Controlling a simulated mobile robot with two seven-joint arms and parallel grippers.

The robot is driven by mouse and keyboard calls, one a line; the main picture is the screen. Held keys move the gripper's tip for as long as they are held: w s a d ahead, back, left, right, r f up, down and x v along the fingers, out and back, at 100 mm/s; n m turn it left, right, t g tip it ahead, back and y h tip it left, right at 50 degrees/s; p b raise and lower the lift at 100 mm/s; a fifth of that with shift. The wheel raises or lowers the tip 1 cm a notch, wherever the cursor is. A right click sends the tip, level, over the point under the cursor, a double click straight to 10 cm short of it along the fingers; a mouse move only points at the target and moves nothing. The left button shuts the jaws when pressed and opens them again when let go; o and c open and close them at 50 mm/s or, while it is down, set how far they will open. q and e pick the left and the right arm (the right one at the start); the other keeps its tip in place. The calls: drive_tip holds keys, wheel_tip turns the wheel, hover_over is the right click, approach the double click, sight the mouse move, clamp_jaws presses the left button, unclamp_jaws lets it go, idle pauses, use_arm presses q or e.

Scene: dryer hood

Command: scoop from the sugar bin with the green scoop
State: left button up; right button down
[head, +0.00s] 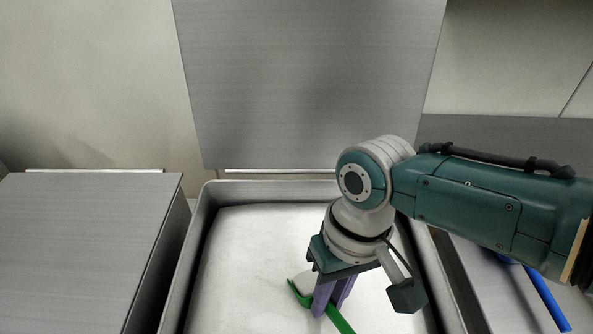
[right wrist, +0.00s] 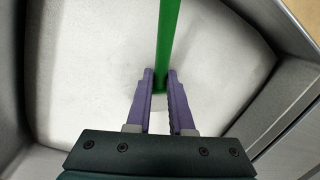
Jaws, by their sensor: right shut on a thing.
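The green scoop (head: 337,318) is low over the white sugar in the sugar bin (head: 197,240). My right gripper (head: 328,304) is shut on the scoop's handle, with its purple fingers pointing down. The scoop's head shows just left of the fingers in the head view and has white in it or behind it; I cannot tell which. In the right wrist view the green handle (right wrist: 168,45) runs up from between the fingers (right wrist: 160,82), and the scoop's head is hidden. My left gripper is not in view.
The metal bin walls stand close around my right gripper. A raised metal lid (head: 310,80) is behind the bin. A closed metal cover (head: 80,250) is on the left. A blue handle (head: 547,298) lies on the metal surface at the right.

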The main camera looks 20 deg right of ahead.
drive_tip(key=shift+s+t+p, duration=0.1)
drive_tip(key=shift+t+p, duration=0.5)
drive_tip(key=shift+s+f+t+p, duration=0.2)
drive_tip(key=shift+f+t+p, duration=0.35)
drive_tip(key=shift+t, duration=0.25)
drive_tip(key=shift+r+t+y+p, duration=0.15)
drive_tip(key=shift+t+y+p, duration=0.2)
drive_tip(key=shift+t, duration=0.15)
drive_tip(key=shift+s+d+r+n+t+p, duration=0.15)
drive_tip(key=shift+s+r+t+p, duration=0.15)
drive_tip(key=shift+p, duration=0.2)
drive_tip(key=shift+s+a+r+n+t+p, duration=0.1)
drive_tip(key=shift+r+n+t+p, duration=0.1)
drive_tip(key=shift+r+p, duration=0.2)
drive_tip(key=r+p, duration=0.6)
drive_tip(key=p, duration=0.1)
drive_tip(key=shift+s+r, duration=0.2)
drive_tip(key=shift+r, duration=0.1)
drive_tip(key=r+p, duration=0.1)
drive_tip(key=p, duration=0.1)
drive_tip(key=r+p, duration=0.4)
drive_tip(key=shift+s+d+r, duration=0.1)
drive_tip(key=shift+s+r, duration=0.1)
drive_tip(key=shift+s, duration=0.1)
drive_tip(key=shift+d, duration=0.1)
